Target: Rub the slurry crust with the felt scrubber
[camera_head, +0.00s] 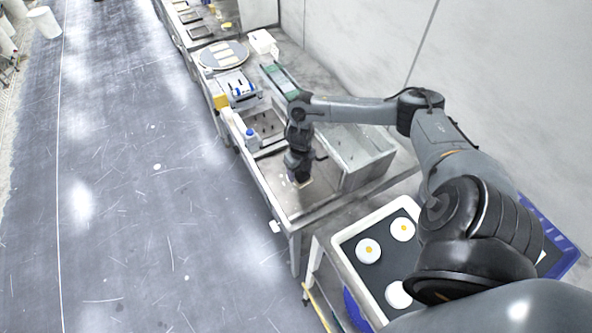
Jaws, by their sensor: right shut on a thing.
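My right gripper (299,176) points down at the front part of the grey metal bench (290,205). It is shut on a small pale block at its tip, which looks like the felt scrubber (304,183) and is mostly hidden by the fingers. The block is at or just above the bench surface; I cannot tell whether it touches. The slurry crust cannot be made out; the gripper may cover it. My left gripper is not in view.
A grey open basin (362,160) stands right of the gripper. A white bottle with a blue cap (251,138) stands to the left. A white-rimmed tray (347,246) with white discs is nearer. A round platen (205,58) lies farther back. Open floor is at left.

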